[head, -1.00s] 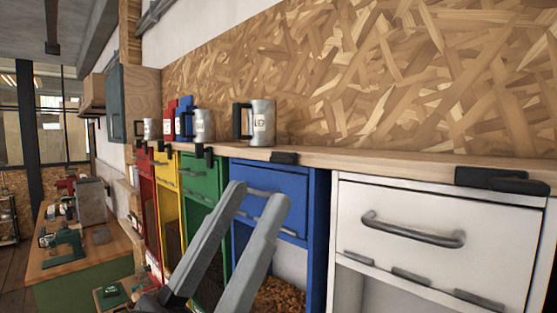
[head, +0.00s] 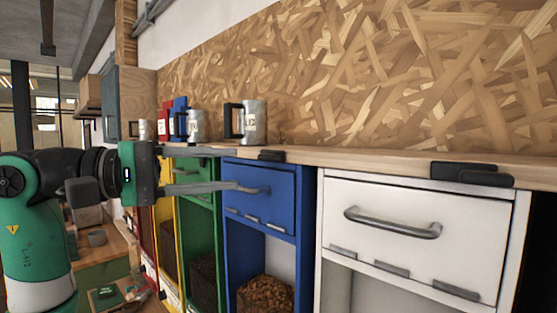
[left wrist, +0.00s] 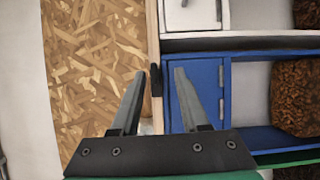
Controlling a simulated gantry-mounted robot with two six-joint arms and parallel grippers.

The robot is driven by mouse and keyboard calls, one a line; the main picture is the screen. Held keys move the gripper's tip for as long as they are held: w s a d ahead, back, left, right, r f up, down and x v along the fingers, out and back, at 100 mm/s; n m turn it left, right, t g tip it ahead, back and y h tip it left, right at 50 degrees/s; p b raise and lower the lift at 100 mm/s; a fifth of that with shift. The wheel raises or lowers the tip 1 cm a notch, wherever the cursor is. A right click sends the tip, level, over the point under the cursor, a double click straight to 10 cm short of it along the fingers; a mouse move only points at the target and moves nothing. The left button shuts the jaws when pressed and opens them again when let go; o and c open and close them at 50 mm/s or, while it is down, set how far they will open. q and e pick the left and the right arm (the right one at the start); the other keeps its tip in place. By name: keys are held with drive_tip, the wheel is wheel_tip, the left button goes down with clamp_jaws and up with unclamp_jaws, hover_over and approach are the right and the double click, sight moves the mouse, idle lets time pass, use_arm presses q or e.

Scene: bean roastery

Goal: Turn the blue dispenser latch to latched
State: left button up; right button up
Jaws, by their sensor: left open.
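The blue dispenser (head: 258,192) has a grey-handled front panel and stands between the green and white ones. Its black latch (head: 271,155) sits on the wooden shelf edge just above the panel and lies lengthwise along that edge. In the left wrist view the latch (left wrist: 156,80) shows between the fingertips, beside the blue panel (left wrist: 196,84). My left gripper (head: 230,169) is open and empty, its fingers pointing right toward the latch. One finger is level with the shelf edge, the other in front of the blue panel. I see no contact with the latch. My right gripper is not in view.
The white dispenser (head: 405,226) with its black latch (head: 470,174) is at the right. Green (head: 194,206) and yellow (head: 165,222) dispensers stand at the left. A metal mug (head: 254,122) stands on the shelf (head: 350,164) close behind the blue latch.

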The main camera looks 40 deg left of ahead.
sight(263, 157)
use_arm(q)
drive_tip(key=shift+n+t+y, duration=0.3)
drive_tip(key=shift+t+y, duration=0.1)
drive_tip(key=shift+y, duration=0.1)
drive_tip(key=w+p, duration=0.1)
drive_tip(key=w, duration=0.1)
drive_tip(key=w+d+r+p, duration=0.1)
drive_tip(key=w, duration=0.2)
drive_tip(key=w+p, duration=0.2)
drive_tip(key=w, duration=0.1)
drive_tip(key=shift+w+d+r, duration=0.15)
drive_tip(key=shift+w+d, duration=0.05)
drive_tip(key=shift+d, duration=0.05)
drive_tip(key=shift+w, duration=0.25)
drive_tip(key=shift+c, duration=0.2)
clamp_jaws()
